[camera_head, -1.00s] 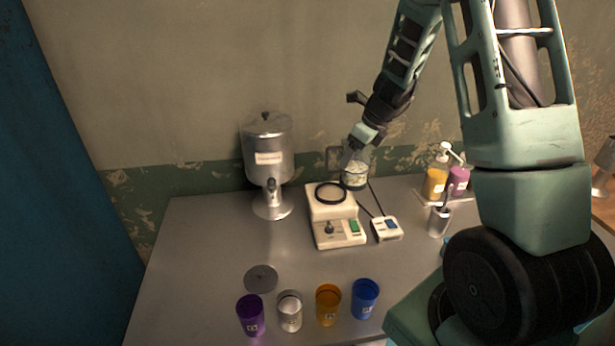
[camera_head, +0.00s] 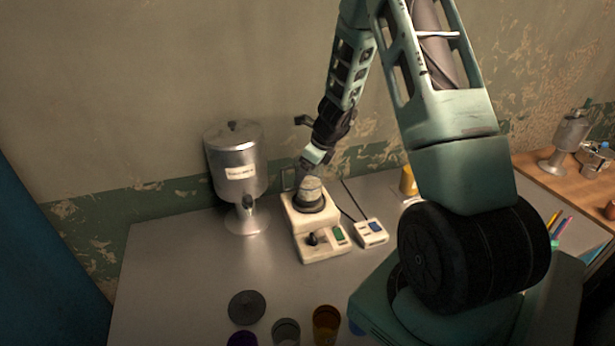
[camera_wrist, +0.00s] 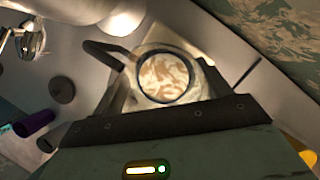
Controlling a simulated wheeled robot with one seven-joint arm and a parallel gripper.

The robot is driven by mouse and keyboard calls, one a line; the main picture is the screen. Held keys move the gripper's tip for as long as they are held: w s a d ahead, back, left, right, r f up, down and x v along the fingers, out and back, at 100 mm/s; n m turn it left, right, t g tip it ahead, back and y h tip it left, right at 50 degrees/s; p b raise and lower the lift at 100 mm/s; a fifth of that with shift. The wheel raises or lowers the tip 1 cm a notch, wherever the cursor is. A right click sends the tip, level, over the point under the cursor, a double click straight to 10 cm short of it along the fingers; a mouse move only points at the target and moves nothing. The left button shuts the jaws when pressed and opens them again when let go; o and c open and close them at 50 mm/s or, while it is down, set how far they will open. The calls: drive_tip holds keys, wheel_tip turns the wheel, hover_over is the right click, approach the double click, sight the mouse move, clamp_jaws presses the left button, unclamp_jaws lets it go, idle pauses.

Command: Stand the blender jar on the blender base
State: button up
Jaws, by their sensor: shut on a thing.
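The jar is upright, over the dark ring on top of the cream blender base (camera_head: 320,245). I cannot tell whether it is fully seated or just above the ring. In the wrist view the jar's round rim (camera_wrist: 168,53) lies between the fingers of my gripper (camera_wrist: 172,85), and part of the base shows behind it.
A metal dispenser (camera_head: 235,165) stands left of the base. A small control box (camera_head: 371,233) with a cable sits just right of it. A grey disc (camera_head: 247,307) and several cups, including an orange one (camera_head: 326,323), are at the front.

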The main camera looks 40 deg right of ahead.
drive_tip(key=shift+f, duration=0.9)
drive_tip(key=shift+f, duration=0.15)
drive_tip(key=o, duration=1.7)
